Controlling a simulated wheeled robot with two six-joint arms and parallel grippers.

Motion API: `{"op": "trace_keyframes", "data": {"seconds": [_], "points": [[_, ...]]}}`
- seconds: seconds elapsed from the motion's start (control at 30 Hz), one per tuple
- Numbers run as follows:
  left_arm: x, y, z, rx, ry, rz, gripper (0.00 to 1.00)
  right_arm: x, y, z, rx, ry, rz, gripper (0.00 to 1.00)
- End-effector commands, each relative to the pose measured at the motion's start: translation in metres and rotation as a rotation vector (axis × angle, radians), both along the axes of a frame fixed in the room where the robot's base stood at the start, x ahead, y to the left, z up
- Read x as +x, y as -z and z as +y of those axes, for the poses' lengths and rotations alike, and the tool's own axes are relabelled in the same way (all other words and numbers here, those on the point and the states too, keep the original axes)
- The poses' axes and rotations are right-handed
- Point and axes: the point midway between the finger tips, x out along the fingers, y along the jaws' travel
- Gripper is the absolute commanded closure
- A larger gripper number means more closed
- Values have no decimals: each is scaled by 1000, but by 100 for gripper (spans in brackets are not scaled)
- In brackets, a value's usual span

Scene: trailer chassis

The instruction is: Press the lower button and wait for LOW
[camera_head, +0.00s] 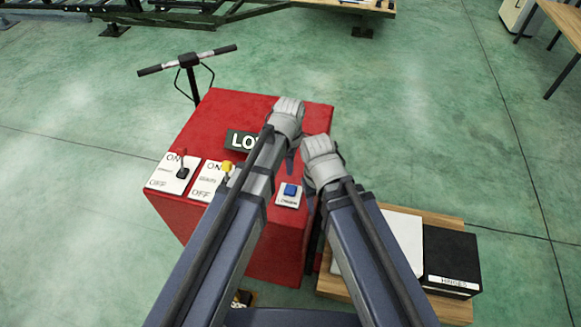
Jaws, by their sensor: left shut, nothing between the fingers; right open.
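A red cabinet (225,118) carries the controls on its sloping top. A blue button (290,190) sits on a small white plate whose label is too small to read. A dark sign (236,140) shows "LO"; my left arm hides the rest. My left gripper (290,158) is shut and empty, above the cabinet top just beyond the blue button. My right gripper (309,186) is open, close to the right of the blue button. I cannot tell whether either touches anything. No button marked "lower" can be read.
Two ON/OFF plates lie left: one with a black lever (183,172), one with a yellow knob (227,167), partly behind my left arm. A handlebar (188,60) stands behind the cabinet.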

Motion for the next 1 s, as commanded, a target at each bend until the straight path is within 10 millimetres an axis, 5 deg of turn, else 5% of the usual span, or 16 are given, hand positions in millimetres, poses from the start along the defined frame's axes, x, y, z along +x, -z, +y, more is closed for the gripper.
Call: {"op": "trace_keyframes", "data": {"seconds": [0.03, 0.23, 0.87, 1.0], "points": [[0, -16, 0, 0, 0, 0, 100, 0, -16, 0, 0, 0, 0, 50], [0, -34, 0, 0, 0, -1, 100, 0, -34, 0, 0, 0, 0, 50], [0, -35, 1, 1, 3, -1, 100, 0, -35, 0, 0, 0, 0, 50], [-5, -35, 13, 2, 91, -4, 100, 0, -35, 0, 0, 0, 0, 50]]}}
